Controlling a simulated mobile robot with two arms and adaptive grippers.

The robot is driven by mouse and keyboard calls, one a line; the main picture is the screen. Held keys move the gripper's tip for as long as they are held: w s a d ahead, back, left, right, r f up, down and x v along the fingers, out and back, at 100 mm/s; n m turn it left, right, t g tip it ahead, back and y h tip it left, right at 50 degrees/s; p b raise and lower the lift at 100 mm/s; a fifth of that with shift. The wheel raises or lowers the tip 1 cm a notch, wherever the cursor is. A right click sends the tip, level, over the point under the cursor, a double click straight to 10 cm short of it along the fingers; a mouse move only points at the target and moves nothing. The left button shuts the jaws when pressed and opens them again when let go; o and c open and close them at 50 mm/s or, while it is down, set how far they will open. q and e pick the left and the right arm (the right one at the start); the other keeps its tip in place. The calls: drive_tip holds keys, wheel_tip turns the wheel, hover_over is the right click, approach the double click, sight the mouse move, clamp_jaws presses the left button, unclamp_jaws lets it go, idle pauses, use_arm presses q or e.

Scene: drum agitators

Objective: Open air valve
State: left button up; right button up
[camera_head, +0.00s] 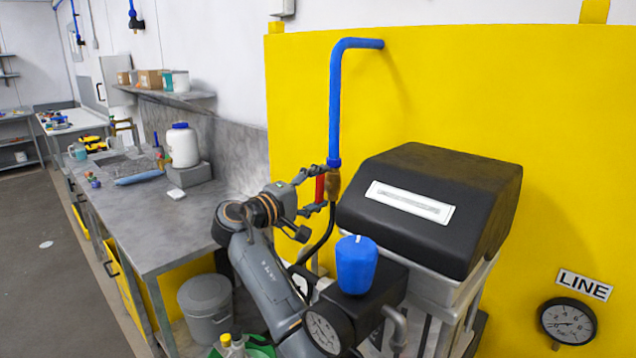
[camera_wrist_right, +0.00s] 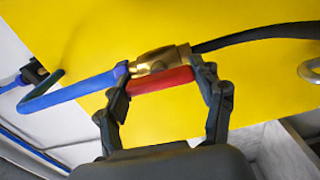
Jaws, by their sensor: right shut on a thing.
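The air valve is a brass body (camera_head: 333,184) at the lower end of a blue pipe (camera_head: 336,110), in front of the yellow panel. Its red handle (camera_head: 320,188) lies alongside the brass body, roughly in line with the pipe. In the right wrist view the handle (camera_wrist_right: 161,80) runs beside the brass body (camera_wrist_right: 158,60). My right gripper (camera_head: 316,191) is shut on the red handle, with one finger at each end of it. The finger pads hide the handle's ends. My left gripper is not in view.
A black hose (camera_head: 321,240) hangs below the valve. A black-hooded machine (camera_head: 440,200) and a blue cap (camera_head: 356,264) stand close to the right of my arm. A grey workbench (camera_head: 150,225) is on the left, with a grey bin (camera_head: 205,300) beside it.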

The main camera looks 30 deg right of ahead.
drive_tip(key=shift+r+n, duration=0.15)
drive_tip(key=shift+n, duration=0.15)
idle(0.4)
drive_tip(key=o, duration=1)
drive_tip(key=shift+o, duration=0.8)
drive_tip(key=shift+w, duration=0.1)
drive_tip(key=v, duration=1.2)
